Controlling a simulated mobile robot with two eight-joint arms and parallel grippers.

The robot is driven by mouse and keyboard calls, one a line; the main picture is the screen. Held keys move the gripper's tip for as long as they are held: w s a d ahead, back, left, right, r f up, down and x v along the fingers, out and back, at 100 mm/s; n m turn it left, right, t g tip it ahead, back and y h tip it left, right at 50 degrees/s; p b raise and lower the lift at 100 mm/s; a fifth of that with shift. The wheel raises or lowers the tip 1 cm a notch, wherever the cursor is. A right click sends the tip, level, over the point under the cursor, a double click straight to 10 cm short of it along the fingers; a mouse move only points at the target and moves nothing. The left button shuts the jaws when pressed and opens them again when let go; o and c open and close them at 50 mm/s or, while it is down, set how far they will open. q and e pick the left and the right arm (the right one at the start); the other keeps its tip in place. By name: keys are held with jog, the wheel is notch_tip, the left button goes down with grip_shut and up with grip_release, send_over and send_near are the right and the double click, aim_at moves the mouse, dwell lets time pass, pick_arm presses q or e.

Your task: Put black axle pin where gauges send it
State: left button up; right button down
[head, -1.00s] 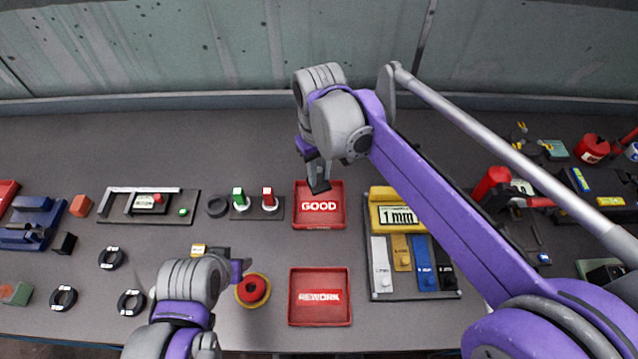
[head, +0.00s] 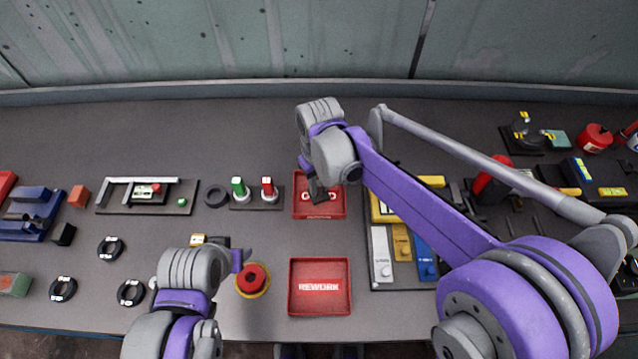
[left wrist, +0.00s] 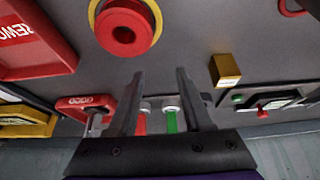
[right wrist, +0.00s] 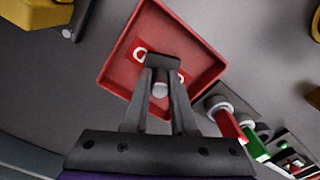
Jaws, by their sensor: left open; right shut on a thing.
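The red GOOD tray (head: 335,208) stands at the middle of the bench, and the red REWORK tray (head: 320,301) stands in front of it. My right gripper (head: 318,192) is over the GOOD tray with its fingers pointing down and hides part of the lettering. I cannot tell whether the pin touches the tray floor. My left gripper (left wrist: 160,85) is open and empty, near the red button (head: 252,280).
Red and green indicators (head: 253,192) stand left of the GOOD tray. A yellow gauge holder with coloured blocks (head: 401,243) lies to its right, partly under my right arm. Several black rings (head: 131,292) lie at the left. Free bench lies behind the trays.

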aim_at(319, 183)
jog(key=shift+f, duration=0.15)
jog(key=c, duration=0.7)
grip_release()
jog(key=shift+c, duration=0.2)
notch_tip(319, 183, up, 12)
jog(key=shift+r, duration=0.2)
